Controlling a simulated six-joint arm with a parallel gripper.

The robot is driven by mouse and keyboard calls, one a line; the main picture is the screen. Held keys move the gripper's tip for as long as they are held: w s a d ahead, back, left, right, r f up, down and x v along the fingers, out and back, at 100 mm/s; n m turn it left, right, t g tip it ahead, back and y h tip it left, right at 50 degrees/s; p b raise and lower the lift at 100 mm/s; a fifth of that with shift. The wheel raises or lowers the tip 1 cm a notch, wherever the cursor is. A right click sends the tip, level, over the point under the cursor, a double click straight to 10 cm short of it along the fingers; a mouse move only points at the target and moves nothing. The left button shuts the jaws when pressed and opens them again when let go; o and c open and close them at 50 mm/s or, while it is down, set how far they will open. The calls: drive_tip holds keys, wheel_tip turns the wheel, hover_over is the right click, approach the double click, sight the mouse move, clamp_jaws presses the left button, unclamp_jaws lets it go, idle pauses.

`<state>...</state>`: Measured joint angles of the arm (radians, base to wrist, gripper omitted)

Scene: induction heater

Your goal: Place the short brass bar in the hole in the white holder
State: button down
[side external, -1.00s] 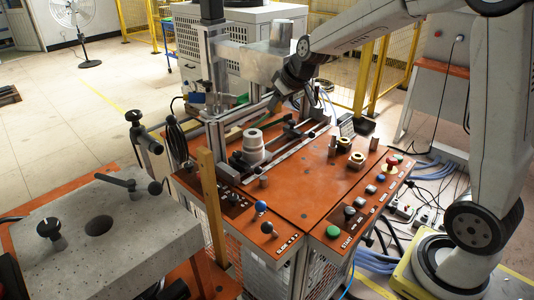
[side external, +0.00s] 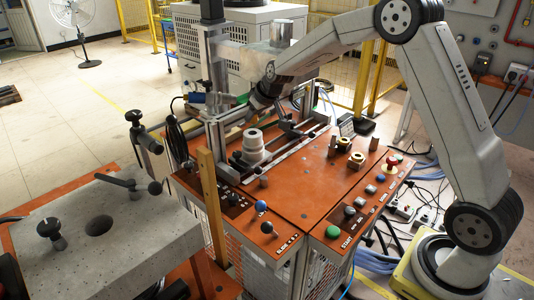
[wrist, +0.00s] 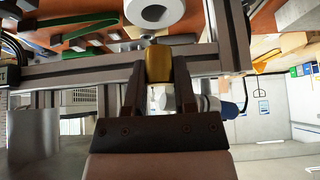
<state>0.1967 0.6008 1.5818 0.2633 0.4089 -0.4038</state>
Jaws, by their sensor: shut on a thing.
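The short brass bar (wrist: 158,63) is between the two fingertips of my gripper (wrist: 158,75) in the wrist view, and the fingers are shut on it. In the side view my gripper (side external: 257,108) is small and dark, just behind the white holder, and the bar cannot be made out there. The white holder (side external: 253,147) is a stepped round piece standing on the orange table. Its round top with a dark hole (wrist: 155,12) shows at the top of the wrist view, apart from the bar.
Metal rails (side external: 290,146) run across the table behind the holder, beside an upright column (side external: 213,70). Two brass fittings (side external: 357,160) and short posts stand to the right. Knobs and buttons line the front edge. The middle of the orange top (side external: 300,180) is clear.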

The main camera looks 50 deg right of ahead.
sight(256, 123)
drive_tip(key=shift+w+f, duration=0.2)
drive_tip(key=shift+w+f, duration=0.25)
drive_tip(key=shift+f, duration=0.4)
drive_tip(key=shift+d+f, duration=0.1)
drive_tip(key=shift+f, duration=1.1)
drive_tip(key=shift+f, duration=0.4)
